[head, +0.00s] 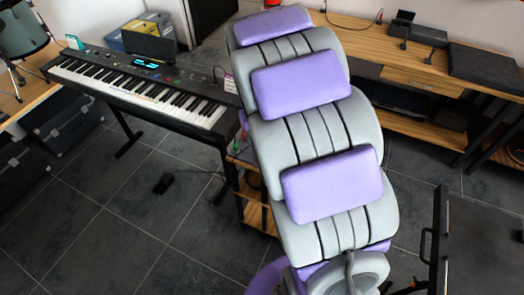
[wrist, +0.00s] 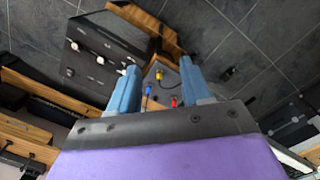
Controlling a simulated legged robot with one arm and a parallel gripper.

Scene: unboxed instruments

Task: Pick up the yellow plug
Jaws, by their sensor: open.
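The yellow plug (wrist: 158,75) shows small in the wrist view, between my fingers and beyond them. A blue plug (wrist: 149,90) and a red plug (wrist: 174,101) lie nearer the finger bases in that picture. My gripper (wrist: 159,65) is open, its two blue fingers apart with nothing held between them. The plug appears some way past the fingers; the exact gap is hard to tell. In the head view my own arm fills the middle, and I cannot make out the yellow plug or the fingers.
A dark box with white knobs (wrist: 105,48) stands left of the plugs in the wrist view. A dark cable curls right of the yellow plug. In the head view, a keyboard (head: 140,88) stands left and a wooden bench (head: 440,85) right. Tiled floor (head: 110,215) lies open at left.

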